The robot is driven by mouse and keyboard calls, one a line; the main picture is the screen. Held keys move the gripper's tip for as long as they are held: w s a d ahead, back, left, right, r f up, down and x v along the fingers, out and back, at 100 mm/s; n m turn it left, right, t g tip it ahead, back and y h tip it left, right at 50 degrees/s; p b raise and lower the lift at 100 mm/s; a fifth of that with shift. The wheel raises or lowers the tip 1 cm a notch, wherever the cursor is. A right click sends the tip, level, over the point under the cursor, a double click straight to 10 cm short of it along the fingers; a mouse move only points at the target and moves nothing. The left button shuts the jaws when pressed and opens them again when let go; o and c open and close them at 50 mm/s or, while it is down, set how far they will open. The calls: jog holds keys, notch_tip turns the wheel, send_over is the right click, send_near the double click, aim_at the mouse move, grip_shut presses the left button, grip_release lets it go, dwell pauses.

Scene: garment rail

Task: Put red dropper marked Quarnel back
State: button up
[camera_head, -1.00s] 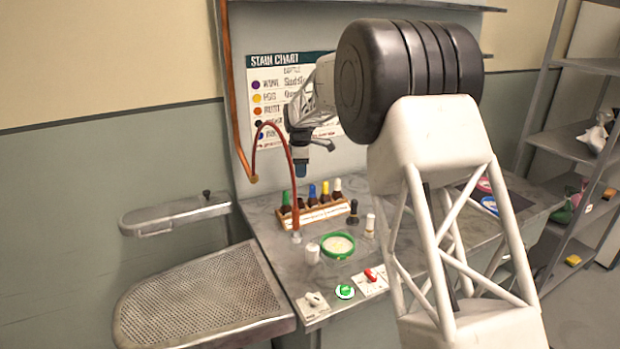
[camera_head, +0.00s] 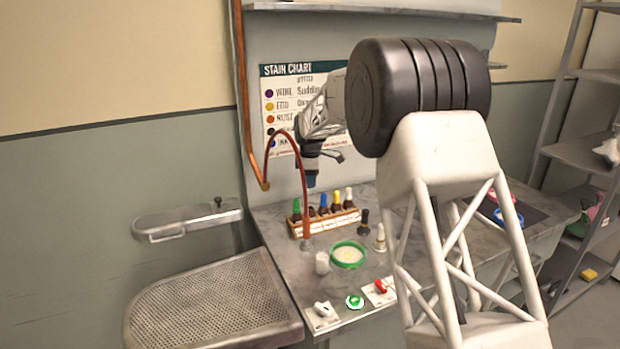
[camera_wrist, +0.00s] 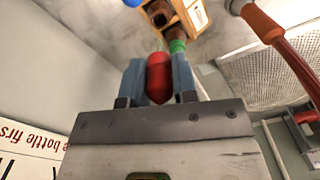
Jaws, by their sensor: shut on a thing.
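My gripper (camera_head: 311,182) hangs above the dropper rack in the head view, pointing down. In the wrist view its two blue-grey fingers (camera_wrist: 159,82) are shut on the red dropper (camera_wrist: 159,75). The red dropper cannot be made out in the head view. The wooden rack (camera_head: 330,224) stands on the counter with green (camera_head: 296,207), blue (camera_head: 323,201), yellow (camera_head: 336,198) and white (camera_head: 348,196) droppers. Between green and blue is a brown bottle with no coloured top clearly visible. The Quarnel marking cannot be read.
A red arched hose (camera_head: 302,185) rises close to my gripper and the rack. A black-topped bottle (camera_head: 363,222), a white-topped bottle (camera_head: 380,239), a green-rimmed dish (camera_head: 348,254) and a white cup (camera_head: 322,263) stand in front. A perforated board (camera_head: 215,305) lies at left.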

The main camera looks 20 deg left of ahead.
jog(key=shift+f, duration=1.6)
jog(key=shift+f, duration=2.65)
dwell(2.3)
jog(key=o, duration=1)
jog(key=shift+c, duration=0.2)
jog(key=shift+r, duration=0.2)
